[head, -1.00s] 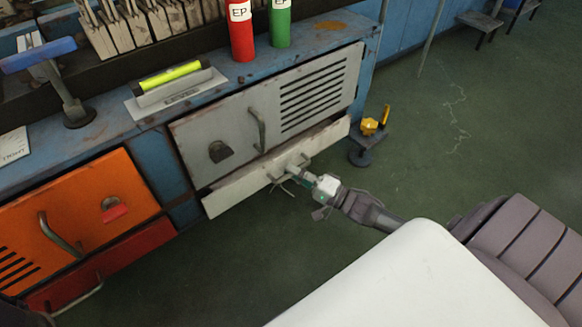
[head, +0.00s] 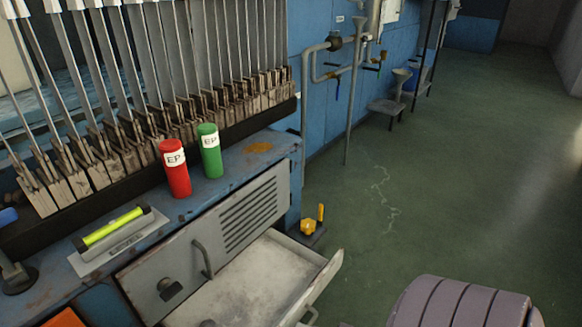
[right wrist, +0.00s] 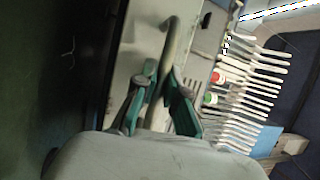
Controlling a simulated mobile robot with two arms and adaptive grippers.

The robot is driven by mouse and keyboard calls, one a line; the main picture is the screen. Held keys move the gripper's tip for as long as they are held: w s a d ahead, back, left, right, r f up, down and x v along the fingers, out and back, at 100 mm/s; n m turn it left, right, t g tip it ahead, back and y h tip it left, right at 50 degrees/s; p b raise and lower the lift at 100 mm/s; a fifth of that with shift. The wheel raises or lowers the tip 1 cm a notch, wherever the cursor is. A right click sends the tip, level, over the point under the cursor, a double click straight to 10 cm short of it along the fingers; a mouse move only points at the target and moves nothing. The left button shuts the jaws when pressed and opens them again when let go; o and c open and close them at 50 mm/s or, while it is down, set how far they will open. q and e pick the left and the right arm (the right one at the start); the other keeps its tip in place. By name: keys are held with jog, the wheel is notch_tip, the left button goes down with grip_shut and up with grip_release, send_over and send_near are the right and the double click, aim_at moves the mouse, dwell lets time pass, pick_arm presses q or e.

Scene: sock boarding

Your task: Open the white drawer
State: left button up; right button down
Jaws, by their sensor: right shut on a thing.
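The white drawer (head: 322,277) stands pulled out below the grey cabinet door (head: 205,250) in the head view. Its pale inside shows and looks empty where visible; its near part is cut off by the lower edge. Part of its handle (head: 309,316) shows at the bottom. In the right wrist view my right gripper (right wrist: 158,78) has its green fingers closed around a curved grey handle bar (right wrist: 172,40), which I take as the drawer's handle. The right gripper is not clearly visible in the head view. My left gripper is in neither current view.
A red canister (head: 174,168) and a green canister (head: 209,151) stand on the blue bench top (head: 225,187). A yellow object (head: 308,226) sits low beside the cabinet's right end. The green floor to the right is mostly clear.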

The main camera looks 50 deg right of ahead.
jog(key=shift+s+d, duration=0.1)
jog(key=shift+s, duration=0.45)
jog(key=c, duration=1.2)
grip_release()
jog(key=v, duration=1.2)
jog(key=shift+w+f, duration=0.1)
